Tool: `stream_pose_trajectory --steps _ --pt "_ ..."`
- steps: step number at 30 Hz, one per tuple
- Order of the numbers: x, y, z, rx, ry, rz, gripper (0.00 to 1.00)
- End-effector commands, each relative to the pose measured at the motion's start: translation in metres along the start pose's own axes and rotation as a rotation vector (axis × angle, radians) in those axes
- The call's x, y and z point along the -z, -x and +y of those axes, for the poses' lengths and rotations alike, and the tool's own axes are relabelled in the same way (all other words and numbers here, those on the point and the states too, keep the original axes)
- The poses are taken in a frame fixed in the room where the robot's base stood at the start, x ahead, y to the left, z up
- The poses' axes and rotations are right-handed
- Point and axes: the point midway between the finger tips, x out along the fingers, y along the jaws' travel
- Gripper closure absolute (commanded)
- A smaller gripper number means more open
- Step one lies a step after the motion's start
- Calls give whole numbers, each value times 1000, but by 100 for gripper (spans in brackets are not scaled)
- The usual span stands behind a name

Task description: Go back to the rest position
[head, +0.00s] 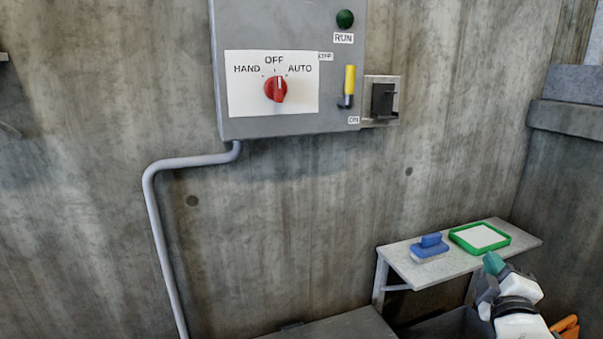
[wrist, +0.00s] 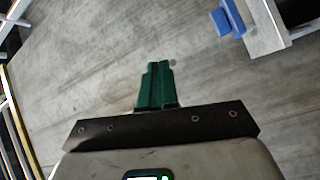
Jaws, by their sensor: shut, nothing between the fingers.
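My gripper (head: 492,262) is at the lower right of the head view, in front of the small shelf (head: 408,262). Its green fingers point up and to the left there. In the wrist view my gripper (wrist: 157,68) shows its green fingers together with nothing between them, over bare grey concrete floor. The fingers touch nothing that I can see. Part of my arm runs off the bottom edge of the head view.
A grey control box (head: 290,120) on the concrete wall carries a red selector knob (head: 276,89), a green RUN lamp (head: 345,19) and a yellow-handled lever (head: 349,80). On the shelf are a blue block-like tool (head: 430,247) and a green-rimmed tray (head: 455,238). A conduit (head: 150,200) runs down the wall.

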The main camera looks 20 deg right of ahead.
Motion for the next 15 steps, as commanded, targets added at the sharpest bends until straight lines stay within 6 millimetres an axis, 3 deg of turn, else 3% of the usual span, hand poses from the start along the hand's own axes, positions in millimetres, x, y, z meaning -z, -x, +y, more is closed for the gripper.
stream_pose_trajectory --steps 1,6,8,12,15 --pt "-3 15 -35 105 -81 -28 100" --pt "-17 76 -134 437 -322 -170 100" --pt "-22 104 -165 549 -389 -233 100" --pt "-35 177 -224 796 -508 -406 100" --pt "-46 228 -252 942 -555 -537 100"
